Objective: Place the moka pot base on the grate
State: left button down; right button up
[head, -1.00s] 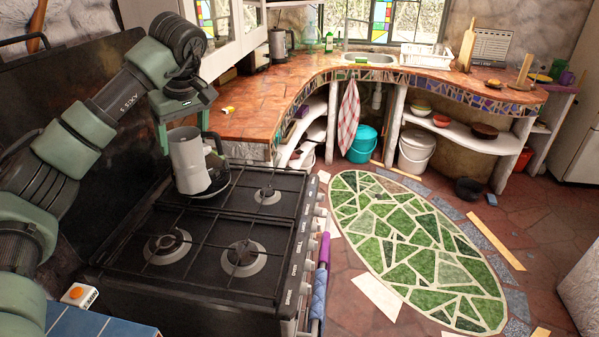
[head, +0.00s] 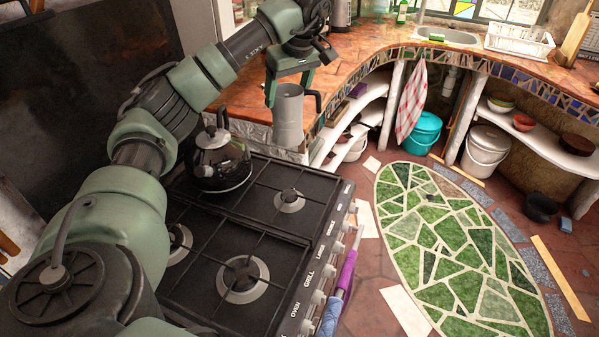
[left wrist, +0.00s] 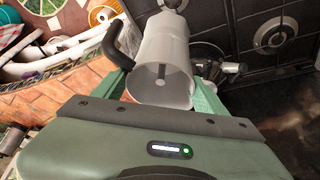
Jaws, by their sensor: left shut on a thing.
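The moka pot base (head: 289,116) is a grey metal cylinder with a black handle on its right side. My left gripper (head: 289,86) is shut on it near its top and holds it roughly upright. In the head view it appears beyond the stove's back right part, against the counter edge; its exact height is unclear. The left wrist view shows the pot base (left wrist: 166,58) between the fingers (left wrist: 166,92), with its open inside visible. The black grate (head: 254,231) covers the stove top. My right gripper is not in view.
A black kettle (head: 219,165) stands on the grate, left of the held pot base. The front and right burners are bare. The tiled counter (head: 362,62) curves behind. A purple and blue cloth (head: 345,272) hangs at the stove's front.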

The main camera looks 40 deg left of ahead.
aim_at(288, 142)
pick_arm(q)
notch_tip(288, 142, down, 14)
jog(key=shift+s+f+p, duration=0.1)
jog(key=shift+s+p, duration=0.05)
jog(key=shift+p, duration=0.8)
notch_tip(288, 142, down, 5)
jog(key=shift+r+p, duration=0.1)
jog(key=shift+p, duration=0.35)
jog(key=shift+c, duration=0.7)
grip_release()
jog(key=shift+s, duration=0.1)
